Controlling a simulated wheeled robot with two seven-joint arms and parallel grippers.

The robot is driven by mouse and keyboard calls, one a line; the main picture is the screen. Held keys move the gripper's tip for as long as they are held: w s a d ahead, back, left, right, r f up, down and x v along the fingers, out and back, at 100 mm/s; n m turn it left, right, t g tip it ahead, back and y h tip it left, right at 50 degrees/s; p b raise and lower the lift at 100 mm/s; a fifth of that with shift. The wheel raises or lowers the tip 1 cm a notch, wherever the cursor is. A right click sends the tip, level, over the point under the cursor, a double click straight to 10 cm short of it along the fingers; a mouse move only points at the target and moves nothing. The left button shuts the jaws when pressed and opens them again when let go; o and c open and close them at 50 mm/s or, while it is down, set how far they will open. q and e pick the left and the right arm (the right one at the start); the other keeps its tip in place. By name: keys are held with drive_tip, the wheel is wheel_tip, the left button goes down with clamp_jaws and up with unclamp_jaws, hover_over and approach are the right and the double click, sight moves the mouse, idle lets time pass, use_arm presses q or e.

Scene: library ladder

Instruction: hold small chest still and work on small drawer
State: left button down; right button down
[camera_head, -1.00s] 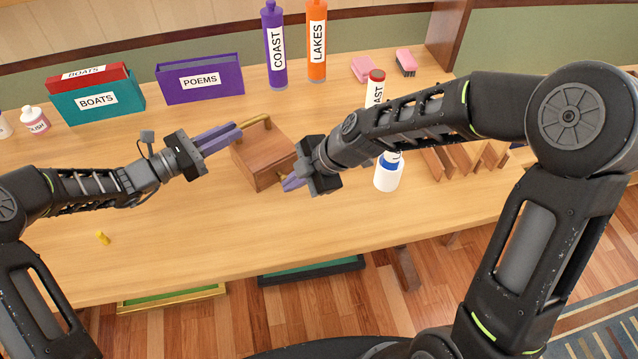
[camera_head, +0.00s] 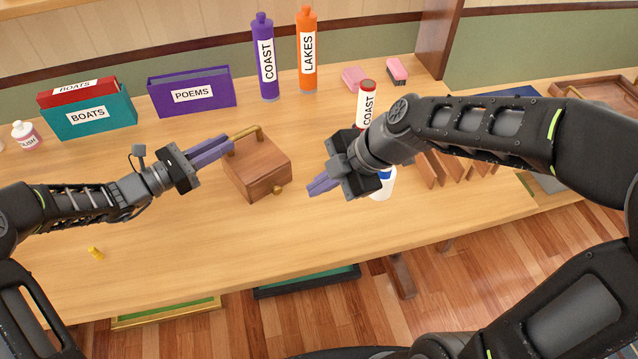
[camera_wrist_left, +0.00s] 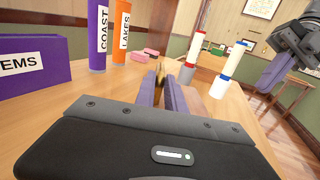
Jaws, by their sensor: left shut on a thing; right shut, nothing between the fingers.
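The small chest (camera_head: 258,160) is a brown wooden box on the table, with a brass handle (camera_head: 244,132) on top. Its small drawer (camera_head: 268,187) faces the front right and has a round brass knob (camera_head: 277,189); it looks closed. My left gripper (camera_head: 226,145) is shut on the brass handle at the chest's left side. In the left wrist view its purple fingers (camera_wrist_left: 174,95) close around the handle, and most of the chest is hidden. My right gripper (camera_head: 317,187) is shut and empty, to the right of the knob and apart from it.
A white bottle with a blue band (camera_head: 384,184) stands partly hidden behind my right gripper. Wooden slats (camera_head: 440,168) stand further right. POEMS (camera_head: 192,93) and BOATS (camera_head: 88,115) boxes and tall COAST (camera_head: 266,58) and LAKES (camera_head: 307,50) bottles stand behind. A yellow peg (camera_head: 96,253) lies front left.

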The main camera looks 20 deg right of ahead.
use_arm(q)
drive_tip(key=c, duration=1.3)
unclamp_jaws()
drive_tip(key=shift+a, duration=0.1)
drive_tip(key=v, duration=1.2)
